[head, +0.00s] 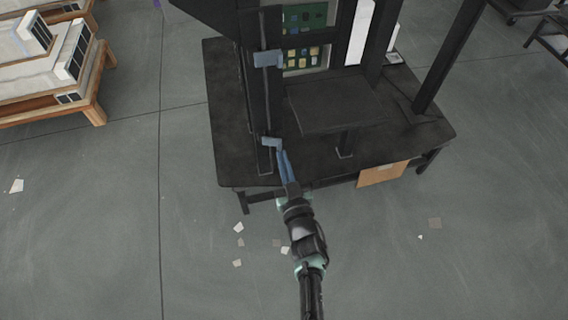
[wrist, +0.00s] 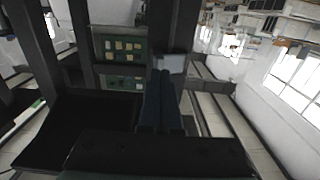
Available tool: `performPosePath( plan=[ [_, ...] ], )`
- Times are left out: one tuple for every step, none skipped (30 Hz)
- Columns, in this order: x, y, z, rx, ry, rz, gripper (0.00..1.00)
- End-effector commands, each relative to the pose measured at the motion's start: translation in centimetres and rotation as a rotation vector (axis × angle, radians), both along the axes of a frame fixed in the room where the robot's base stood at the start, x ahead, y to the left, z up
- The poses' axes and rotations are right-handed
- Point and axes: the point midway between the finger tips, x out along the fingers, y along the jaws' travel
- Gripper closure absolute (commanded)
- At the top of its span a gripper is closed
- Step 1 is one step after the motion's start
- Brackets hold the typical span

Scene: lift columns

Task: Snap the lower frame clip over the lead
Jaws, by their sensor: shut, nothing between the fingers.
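The lower frame clip (head: 271,142) is a small blue-grey piece low on the dark upright at the left of the black stand. A matching upper clip (head: 267,58) sits higher on the same upright. My gripper (head: 280,152) is shut and empty, its blue fingers pointing up with their tips at or very near the lower clip; I cannot tell whether they touch. In the wrist view my gripper (wrist: 161,78) reaches just below a pale blue-grey clip (wrist: 171,63), probably the lower one.
The black table (head: 232,150) carries the uprights and a dark tilted panel (head: 335,105). Green boards (head: 305,17) hang behind it. An orange-brown panel (head: 382,174) is at the front edge. A wooden pallet (head: 85,108) stands at left. Open floor with scraps lies in front.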

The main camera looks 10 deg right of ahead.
Motion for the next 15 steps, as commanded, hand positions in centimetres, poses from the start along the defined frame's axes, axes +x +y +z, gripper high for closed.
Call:
performPosePath(
  plan=[
    [0.2, 0.1, -0.1, 0.0, -0.001, 0.001, 1.0],
    [0.3, 0.1, -0.1, 0.0, -0.001, 0.001, 1.0],
    [0.4, 0.1, -0.1, 0.0, 0.0, 0.001, 1.0],
    [0.5, 0.1, -0.1, 0.0, 0.0, 0.001, 1.0],
    [0.6, 0.1, -0.1, 0.0, 0.0, 0.001, 1.0],
    [0.7, 0.1, -0.1, 0.0, 0.0, 0.001, 1.0],
    [0.8, 0.1, -0.1, 0.0, 0.0, 0.001, 1.0],
    [0.9, 0.1, -0.1, 0.0, 0.0, 0.001, 1.0],
    [1.0, 0.1, -0.1, 0.0, 0.0, 0.001, 1.0],
    [1.1, 0.1, -0.1, 0.0, 0.0, 0.002, 1.0],
    [1.2, 0.1, -0.1, -0.001, 0.0, 0.002, 1.0],
    [1.3, 0.1, 0.0, -0.001, -0.001, 0.002, 1.0],
    [1.4, 0.1, 0.0, -0.001, -0.001, 0.002, 1.0],
    [1.5, 0.1, 0.0, -0.001, -0.001, 0.002, 1.0],
    [1.6, 0.1, 0.0, -0.001, -0.001, 0.002, 1.0]
  ],
)
